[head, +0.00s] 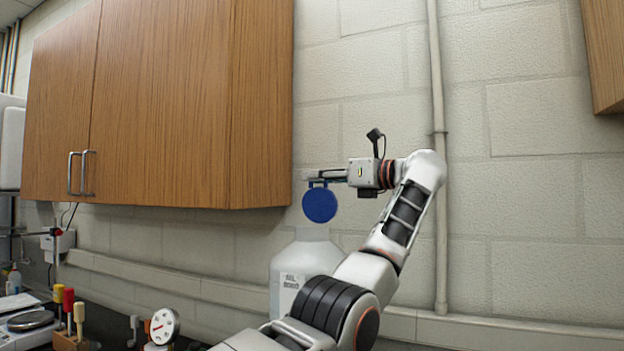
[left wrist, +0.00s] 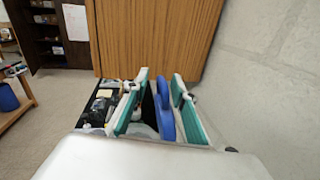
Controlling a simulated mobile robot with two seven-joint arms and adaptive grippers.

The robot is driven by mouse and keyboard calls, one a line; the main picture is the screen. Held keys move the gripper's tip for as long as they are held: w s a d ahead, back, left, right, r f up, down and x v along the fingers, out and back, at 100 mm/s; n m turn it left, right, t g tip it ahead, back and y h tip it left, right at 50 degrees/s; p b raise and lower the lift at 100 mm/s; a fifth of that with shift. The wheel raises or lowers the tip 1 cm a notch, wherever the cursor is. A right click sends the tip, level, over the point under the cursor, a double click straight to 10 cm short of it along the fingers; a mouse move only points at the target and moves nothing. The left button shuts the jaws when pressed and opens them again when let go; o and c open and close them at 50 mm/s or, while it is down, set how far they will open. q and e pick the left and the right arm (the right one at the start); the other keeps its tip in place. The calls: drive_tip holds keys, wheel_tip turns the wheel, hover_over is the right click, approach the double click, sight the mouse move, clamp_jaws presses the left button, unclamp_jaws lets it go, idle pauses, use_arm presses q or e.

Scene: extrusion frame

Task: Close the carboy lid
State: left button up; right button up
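The carboy (head: 284,262) is a translucent white bottle with a label, standing by the wall in the head view, partly hidden behind my arm. Its round blue lid (head: 320,206) stands upright above the neck, flat face toward the head camera. My left gripper (head: 312,176) reaches in from the right at the lid's top edge. In the left wrist view the blue lid (left wrist: 163,112) shows edge-on between the teal-padded fingers of my left gripper (left wrist: 158,100). The fingers are apart, with a gap on the left finger's side; contact with the right finger is unclear. My right gripper is not in view.
A wooden wall cabinet (head: 170,100) hangs left of the gripper. A vertical pipe (head: 438,120) runs down the wall on the right. A dial gauge (head: 164,326), colored-handled tools (head: 68,305) and a scale (head: 27,320) stand at lower left.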

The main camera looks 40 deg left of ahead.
use_arm(q)
drive_tip(key=shift+a, duration=1.1)
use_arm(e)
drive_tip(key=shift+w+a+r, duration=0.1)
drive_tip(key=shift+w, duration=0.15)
use_arm(q)
clamp_jaws()
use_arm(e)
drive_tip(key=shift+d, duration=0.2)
